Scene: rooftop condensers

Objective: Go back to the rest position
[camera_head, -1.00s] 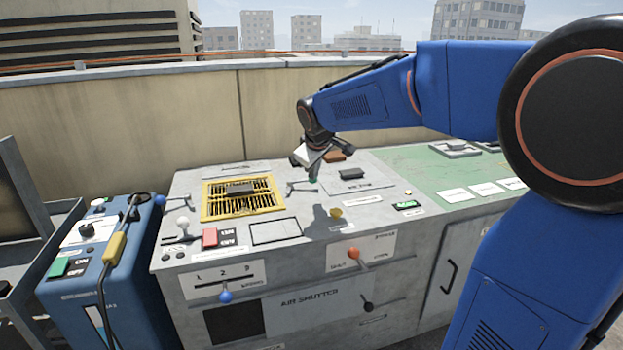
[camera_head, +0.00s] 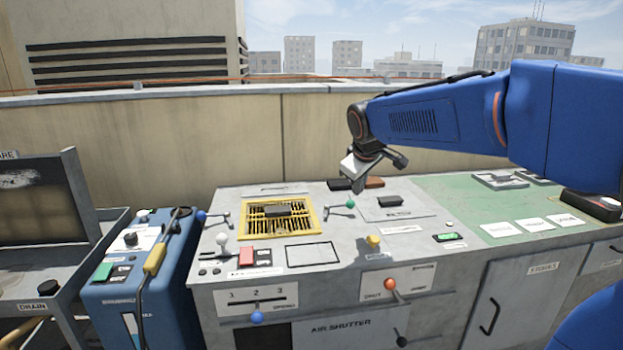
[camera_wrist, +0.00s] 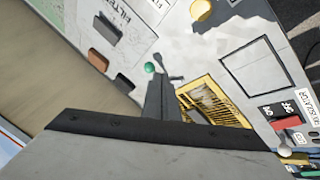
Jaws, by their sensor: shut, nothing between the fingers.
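My gripper (camera_head: 358,190) hangs above the back of the grey control bench (camera_head: 300,270), pointing down, shut and empty. It is apart from the bench top. In the head view it is near the green-knobbed lever (camera_head: 350,204) and in front of a black block (camera_head: 340,184) and a brown block (camera_head: 374,182). In the wrist view the shut fingers (camera_wrist: 160,95) show beside the green knob (camera_wrist: 150,67), with the yellow grate (camera_wrist: 215,100) to their right. My blue arm reaches in from the right.
The yellow-framed grate (camera_head: 247,228) holds a dark block. Several levers, a red switch (camera_head: 246,255) and a yellow knob (camera_head: 373,241) stand on the bench. A blue unit (camera_head: 140,270) with a cable is at left. A green mat (camera_head: 470,208) lies right. Open air is above the bench.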

